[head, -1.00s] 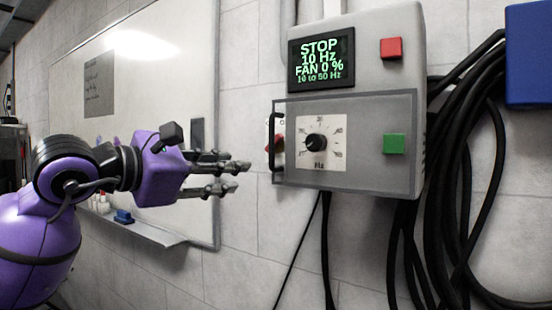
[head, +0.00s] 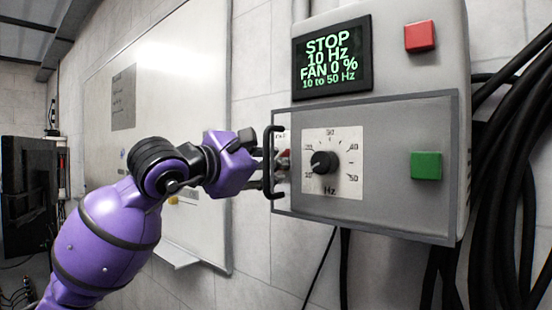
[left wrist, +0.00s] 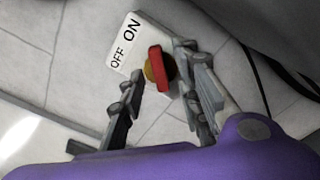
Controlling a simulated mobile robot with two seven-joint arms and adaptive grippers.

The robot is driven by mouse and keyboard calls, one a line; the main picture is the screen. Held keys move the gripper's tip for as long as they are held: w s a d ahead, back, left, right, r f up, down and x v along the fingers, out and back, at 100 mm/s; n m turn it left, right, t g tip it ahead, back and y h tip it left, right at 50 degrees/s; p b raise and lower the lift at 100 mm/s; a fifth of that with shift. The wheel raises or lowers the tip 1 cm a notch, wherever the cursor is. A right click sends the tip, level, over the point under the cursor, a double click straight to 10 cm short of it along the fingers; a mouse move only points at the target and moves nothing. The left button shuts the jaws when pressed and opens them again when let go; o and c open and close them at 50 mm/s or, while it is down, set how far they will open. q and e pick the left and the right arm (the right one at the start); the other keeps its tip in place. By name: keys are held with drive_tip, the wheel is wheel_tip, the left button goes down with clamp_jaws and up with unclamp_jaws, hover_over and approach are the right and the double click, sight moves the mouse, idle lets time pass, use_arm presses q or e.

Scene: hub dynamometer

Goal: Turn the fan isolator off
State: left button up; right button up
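The fan isolator is a red handle (left wrist: 160,66) on a yellow base, on the side of the grey control box (head: 440,60). In the head view a bit of red (head: 283,158) shows behind the box's black pull handle (head: 268,160). A white label (left wrist: 127,42) reads ON and OFF beside the isolator in the left wrist view; which word the handle points at I cannot tell. My left gripper (left wrist: 160,62) is open, its fingers on either side of the red handle; contact is unclear. In the head view its fingers (head: 265,168) are partly hidden. My right gripper is not seen.
The box's screen (head: 332,60) reads STOP, 10 Hz, FAN 0 %. A black Hz dial (head: 324,162), a red button (head: 420,37) and a green button (head: 426,166) are on its front. Black cables (head: 500,190) hang at the right. A whiteboard (head: 190,80) stands behind my left arm.

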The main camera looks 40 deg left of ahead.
use_arm(q)
drive_tip(key=shift+w, duration=0.4)
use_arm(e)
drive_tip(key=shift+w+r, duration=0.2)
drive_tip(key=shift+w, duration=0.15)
use_arm(q)
clamp_jaws()
drive_tip(key=shift+n, duration=0.3)
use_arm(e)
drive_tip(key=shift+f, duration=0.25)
use_arm(q)
drive_tip(key=n+b, duration=0.1)
drive_tip(key=n, duration=1.6)
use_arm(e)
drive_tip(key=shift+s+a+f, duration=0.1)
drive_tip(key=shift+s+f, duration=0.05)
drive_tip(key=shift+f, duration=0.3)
use_arm(q)
drive_tip(key=shift+n, duration=0.3)
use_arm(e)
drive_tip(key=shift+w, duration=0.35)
